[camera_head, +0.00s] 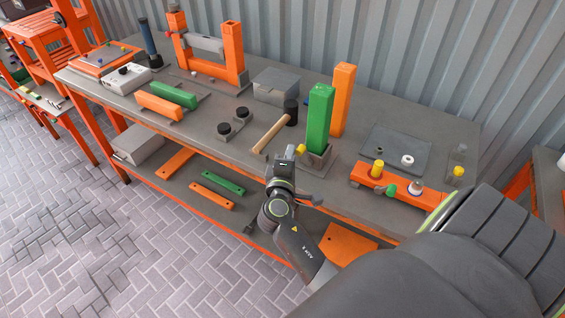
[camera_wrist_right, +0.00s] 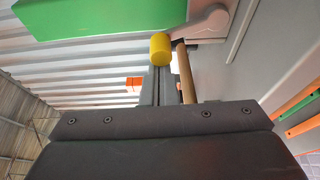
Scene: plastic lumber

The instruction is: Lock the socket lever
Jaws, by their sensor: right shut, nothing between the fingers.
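A green post (camera_head: 319,118) stands upright in a grey socket (camera_head: 316,160) at the front edge of the workbench. The socket's lever ends in a yellow knob (camera_head: 300,150). My right gripper (camera_head: 290,151) is shut and empty, close beside the knob on its left. In the right wrist view, the yellow knob (camera_wrist_right: 160,49) shows at the tips of my shut fingers (camera_wrist_right: 156,75); whether they touch it is unclear. The grey socket (camera_wrist_right: 208,24) and the green post (camera_wrist_right: 90,14) are beyond. My left gripper is out of view.
A mallet (camera_head: 272,131) lies just left of the socket; an orange post (camera_head: 342,100) stands behind the green one. An orange block with knobs (camera_head: 375,182) sits to the right. Black round pieces (camera_head: 224,128) and a grey box (camera_head: 276,87) are farther left and back.

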